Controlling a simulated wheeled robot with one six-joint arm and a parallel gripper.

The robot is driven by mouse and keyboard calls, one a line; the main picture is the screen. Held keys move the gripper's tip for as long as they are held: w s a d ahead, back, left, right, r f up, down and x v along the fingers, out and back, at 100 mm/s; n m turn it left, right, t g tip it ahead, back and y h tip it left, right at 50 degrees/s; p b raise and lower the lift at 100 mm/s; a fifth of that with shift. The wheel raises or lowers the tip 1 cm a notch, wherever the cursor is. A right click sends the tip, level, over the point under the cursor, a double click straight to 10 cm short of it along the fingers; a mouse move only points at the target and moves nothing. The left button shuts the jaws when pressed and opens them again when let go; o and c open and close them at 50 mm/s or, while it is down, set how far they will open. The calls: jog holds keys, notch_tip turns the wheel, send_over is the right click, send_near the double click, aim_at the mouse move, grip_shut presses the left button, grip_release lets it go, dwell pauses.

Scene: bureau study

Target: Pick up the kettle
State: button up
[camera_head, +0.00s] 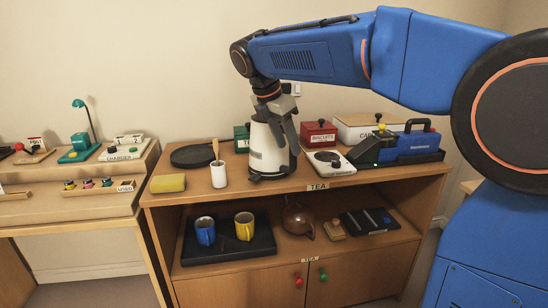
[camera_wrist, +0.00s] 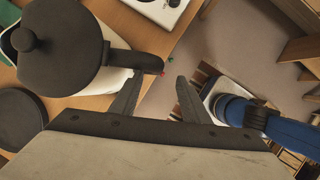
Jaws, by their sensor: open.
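The white kettle (camera_head: 262,150) stands upright on a dark base on top of the tea cabinet. In the wrist view its black lid and knob (camera_wrist: 62,48) fill the upper left, and its dark handle (camera_wrist: 140,61) sticks out to the right. My gripper (camera_head: 293,140) points down at the kettle's right side, overlapping part of it in the head view. In the wrist view my gripper (camera_wrist: 160,82) is open with nothing between its fingers. The handle's end lies just beyond the left fingertip; I cannot tell whether they touch.
A white cup with a wooden stick (camera_head: 218,174) stands close left of the kettle, with a black round plate (camera_head: 193,155) behind. A white scale-like device (camera_head: 329,162) and a red biscuits tin (camera_head: 318,134) are to the right. The cabinet's front edge is near.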

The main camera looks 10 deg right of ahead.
aim_at(275, 149)
jog(key=shift+w+x, duration=0.2)
jog(key=shift+x, duration=1.45)
jog(key=shift+w+x, duration=0.2)
jog(key=shift+x, duration=1.4)
jog(key=shift+d+r, duration=0.1)
jog(key=shift+d, duration=0.05)
grip_shut()
jog(key=shift+r, duration=0.15)
